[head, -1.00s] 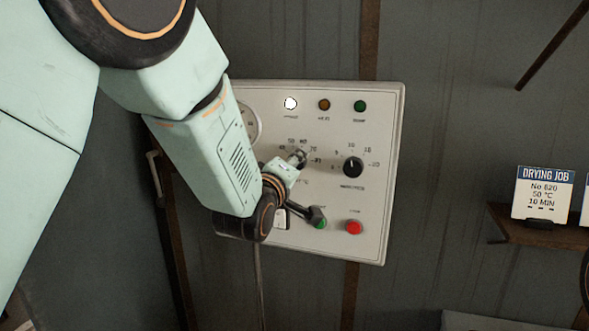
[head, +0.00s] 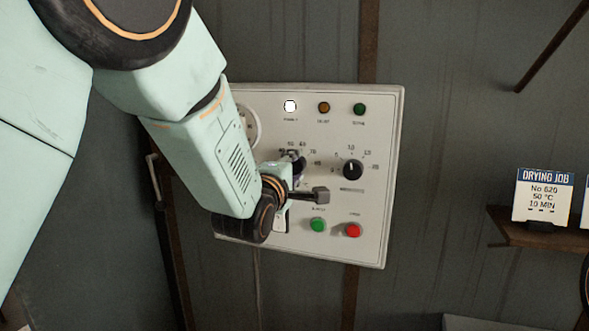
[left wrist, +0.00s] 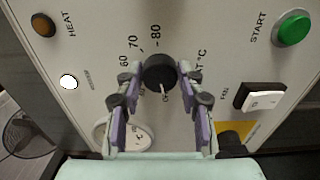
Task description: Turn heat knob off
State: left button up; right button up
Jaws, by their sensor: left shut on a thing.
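The heat knob (left wrist: 160,73) is a round black dial on the white control panel (head: 378,130). In the left wrist view the printed numbers 60, 70 and 80 stand beside it, and a pale pointer mark on it points toward the bottom of the picture. My left gripper (left wrist: 161,80) has a finger on each side of the knob and is shut on it. My right gripper is in neither view.
Green start (head: 318,225) and red stop (head: 353,230) buttons sit below. The timer knob (head: 352,170) is to the right. A white rocker switch (left wrist: 264,99) is close to the fingers. One white lamp (head: 290,106) is lit. A drying job card (head: 543,195) stands on a shelf.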

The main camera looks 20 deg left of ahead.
pick_arm(q)
jog(key=shift+f, duration=0.1)
jog(key=o, duration=1.2)
jog(key=shift+s+a, duration=0.1)
jog(key=shift+s, duration=0.05)
jog(key=s, duration=1.2)
jog(key=shift+a, duration=0.2)
